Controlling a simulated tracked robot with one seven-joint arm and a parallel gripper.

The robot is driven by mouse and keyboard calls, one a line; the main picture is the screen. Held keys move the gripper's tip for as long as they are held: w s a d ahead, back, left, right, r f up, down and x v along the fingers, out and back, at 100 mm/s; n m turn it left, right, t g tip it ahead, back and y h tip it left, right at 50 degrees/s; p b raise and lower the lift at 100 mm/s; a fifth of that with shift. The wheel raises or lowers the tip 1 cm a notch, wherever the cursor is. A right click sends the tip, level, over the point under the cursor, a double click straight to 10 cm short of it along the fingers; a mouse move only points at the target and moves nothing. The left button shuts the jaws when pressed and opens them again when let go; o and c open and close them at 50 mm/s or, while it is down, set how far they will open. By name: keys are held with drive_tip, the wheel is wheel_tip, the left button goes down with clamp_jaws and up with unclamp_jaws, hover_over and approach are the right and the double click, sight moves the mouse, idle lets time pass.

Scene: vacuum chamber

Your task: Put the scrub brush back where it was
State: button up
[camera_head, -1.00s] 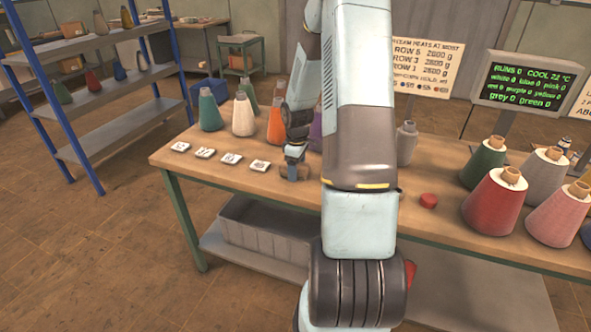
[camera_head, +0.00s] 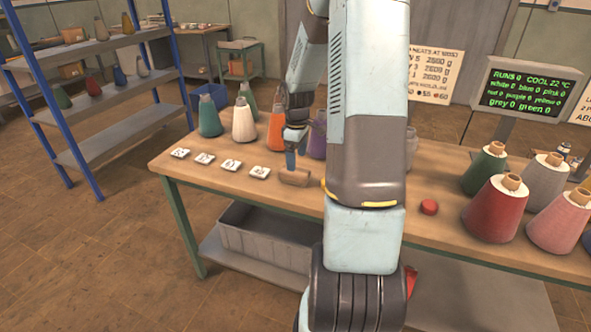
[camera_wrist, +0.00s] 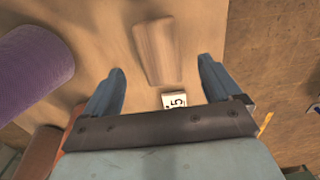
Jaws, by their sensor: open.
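The scrub brush (camera_head: 295,177) appears as a plain brown wooden block lying on the table, just right of the row of white tags. No bristles show. It also shows in the wrist view (camera_wrist: 158,50), lengthwise beyond my fingers, with its near end about between the fingertips. My gripper (camera_head: 291,163) is open and empty, just above and behind the brush in the head view. Both blue fingers stand apart in the wrist view, with clear gaps to the brush's sides.
White marked tags (camera_head: 204,158) lie along the table's left part. Yarn cones, including a white one (camera_head: 244,120) and a purple one (camera_head: 317,136), stand behind. My arm hides the table's middle.

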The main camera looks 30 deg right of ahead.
drive_tip(key=s+a+r+m+t, duration=0.1)
drive_tip(key=s+a+r, duration=0.25)
drive_tip(key=r, duration=0.35)
drive_tip(key=s+a+r+m+t+h, duration=0.1)
drive_tip(key=s+a+r, duration=0.25)
drive_tip(key=r, duration=0.35)
drive_tip(key=s+a+r+m, duration=0.2)
drive_tip(key=s+a+r, duration=0.1)
drive_tip(key=a+r, duration=0.25)
drive_tip(key=s+a+r+m+t, duration=0.1)
drive_tip(key=s+a+r, duration=0.2)
drive_tip(key=s, duration=0.4)
drive_tip(key=s+a+r+m+t+y, duration=0.1)
drive_tip(key=s+a+r, duration=0.3)
drive_tip(key=s, duration=0.4)
drive_tip(key=shift+m+t, duration=0.8)
drive_tip(key=shift+d, duration=0.1)
drive_tip(key=shift+c, duration=0.4)
